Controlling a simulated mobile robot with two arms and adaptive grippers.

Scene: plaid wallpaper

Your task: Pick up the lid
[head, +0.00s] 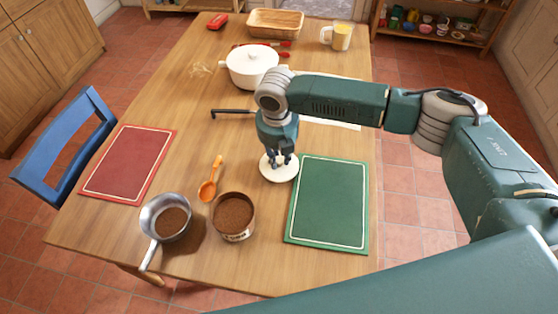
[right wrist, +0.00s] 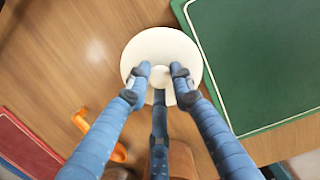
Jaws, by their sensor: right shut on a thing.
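The lid (head: 270,170) is a round, cream-white disc near the left edge of the green mat, at the middle of the table. It also shows in the right wrist view (right wrist: 150,48). I cannot tell whether the lid touches the table. An open brown canister (head: 234,229) filled with brown powder stands in front of the lid, to its left. My left gripper is not in view.
A green mat (head: 302,236) lies just right of the lid. An orange scoop (head: 208,188), a metal saucepan (head: 151,209) and a red mat (head: 112,185) are to the left. A white pot (head: 250,72), wooden tray (head: 276,32) and glass mug (head: 340,40) stand farther back.

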